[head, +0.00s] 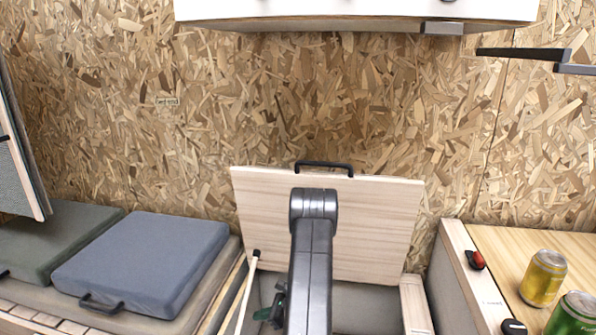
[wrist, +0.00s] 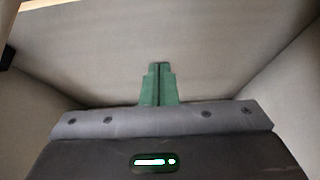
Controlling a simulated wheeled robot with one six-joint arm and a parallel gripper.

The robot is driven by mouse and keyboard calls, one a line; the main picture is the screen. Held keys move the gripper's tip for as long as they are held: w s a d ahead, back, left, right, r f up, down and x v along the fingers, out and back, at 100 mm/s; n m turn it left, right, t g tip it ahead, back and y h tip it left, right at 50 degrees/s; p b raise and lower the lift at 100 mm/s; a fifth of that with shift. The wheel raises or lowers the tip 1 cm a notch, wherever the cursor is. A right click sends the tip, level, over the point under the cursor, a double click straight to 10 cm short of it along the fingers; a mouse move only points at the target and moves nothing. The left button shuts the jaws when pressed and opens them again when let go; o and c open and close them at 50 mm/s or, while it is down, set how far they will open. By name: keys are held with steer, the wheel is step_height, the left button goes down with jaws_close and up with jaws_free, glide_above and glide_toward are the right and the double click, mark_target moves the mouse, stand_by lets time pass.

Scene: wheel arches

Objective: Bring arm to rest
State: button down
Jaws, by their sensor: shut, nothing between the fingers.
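My gripper (wrist: 159,68) has green fingers, closed together with nothing between them. In the wrist view it faces the plain grey inside walls (wrist: 230,60) of a box. In the head view my dark arm reaches down in front of a raised wooden lid (head: 265,215) with a black handle (head: 324,165). A small green part of my gripper (head: 272,314) shows low, beside the arm, inside the open bench box (head: 365,305). The arm hides part of the lid and box.
A blue-grey cushion (head: 145,262) lies left of the box, and a pale prop stick (head: 248,285) stands at its left edge. A white cabinet (head: 350,10) hangs above.

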steer(key=s+d+r+p, duration=0.1)
steer(key=d+p, duration=0.2)
steer(key=d, duration=0.6)
steer(key=shift+s, duration=0.4)
steer(key=shift+s+r, duration=0.1)
